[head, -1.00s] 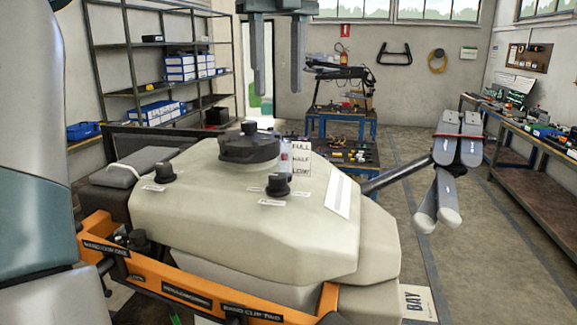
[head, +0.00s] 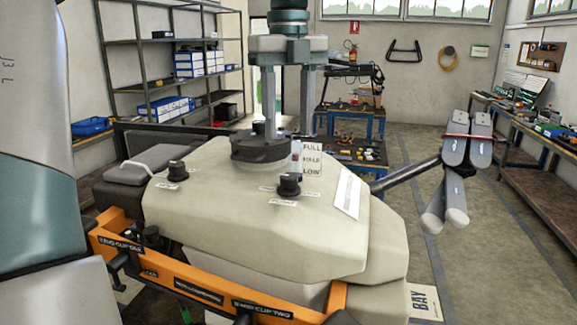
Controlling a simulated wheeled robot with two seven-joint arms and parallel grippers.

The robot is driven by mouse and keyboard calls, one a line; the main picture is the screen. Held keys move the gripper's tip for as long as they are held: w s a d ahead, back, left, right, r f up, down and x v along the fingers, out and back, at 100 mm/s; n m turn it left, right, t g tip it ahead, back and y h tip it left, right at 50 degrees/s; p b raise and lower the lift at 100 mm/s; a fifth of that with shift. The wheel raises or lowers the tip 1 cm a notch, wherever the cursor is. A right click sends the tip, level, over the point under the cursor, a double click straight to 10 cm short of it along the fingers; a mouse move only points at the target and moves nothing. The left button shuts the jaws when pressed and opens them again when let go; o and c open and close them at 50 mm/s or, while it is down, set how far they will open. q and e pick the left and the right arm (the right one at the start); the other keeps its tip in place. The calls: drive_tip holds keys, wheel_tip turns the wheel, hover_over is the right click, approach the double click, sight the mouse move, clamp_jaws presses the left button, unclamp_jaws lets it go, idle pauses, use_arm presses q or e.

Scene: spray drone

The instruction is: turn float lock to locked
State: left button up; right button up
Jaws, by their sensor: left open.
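The drone's beige tank (head: 240,225) fills the middle of the head view. A black knob (head: 289,186) stands on its top, right of centre, with small white labels around it; one seems to read FLOAT. I cannot read which setting it points to. A second black knob (head: 176,171) sits at the tank's left, with its own label. A large black cap (head: 258,148) is at the top rear. My left gripper (head: 287,128) points down, open and empty, with its fingers over the cap area, above and behind the float knob. My right gripper is not in view.
A level gauge card (head: 311,158) marked FULL, HALF, LOW stands close to the float knob. An orange frame rail (head: 190,290) runs along the tank's front. The drone's folded arm (head: 455,165) sticks out right. Open floor lies beyond it.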

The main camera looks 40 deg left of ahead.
sight(289, 175)
use_arm(q)
wheel_tip(289, 175, down, 8)
drive_tip(key=p, duration=0.2)
drive_tip(key=shift+f+p, duration=0.1)
drive_tip(key=shift+p, duration=0.2)
drive_tip(key=shift+f, duration=0.8)
drive_tip(key=c, duration=1.1)
drive_tip(key=shift+o, duration=0.2)
